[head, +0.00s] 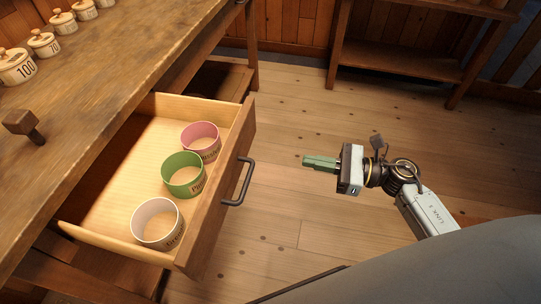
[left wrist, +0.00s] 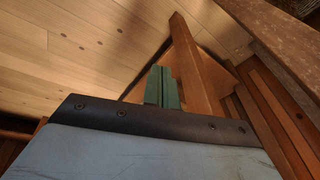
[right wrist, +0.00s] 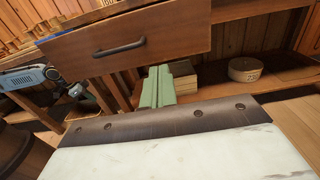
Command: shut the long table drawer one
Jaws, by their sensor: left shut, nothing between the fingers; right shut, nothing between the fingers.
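The long table drawer (head: 245,142) stands pulled out from under the table, with a dark handle (head: 239,181) on its wooden front. Inside it are a pink cup (head: 201,150), a green cup (head: 184,185) and a white cup (head: 158,238). The drawer front (right wrist: 185,30) and handle (right wrist: 119,48) also show in the right wrist view. My right gripper (head: 305,162) is shut and empty, apart from the drawer, out in front of its handle. My left gripper (left wrist: 161,72) is shut and empty in the left wrist view, beside wooden beams; it is outside the head view.
The table top (head: 95,95) carries a row of numbered lidded jars (head: 17,66) and a wooden mallet (head: 22,124). A low wooden shelf unit (head: 400,62) stands at the back right. The plank floor (head: 290,215) between drawer and right gripper is clear.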

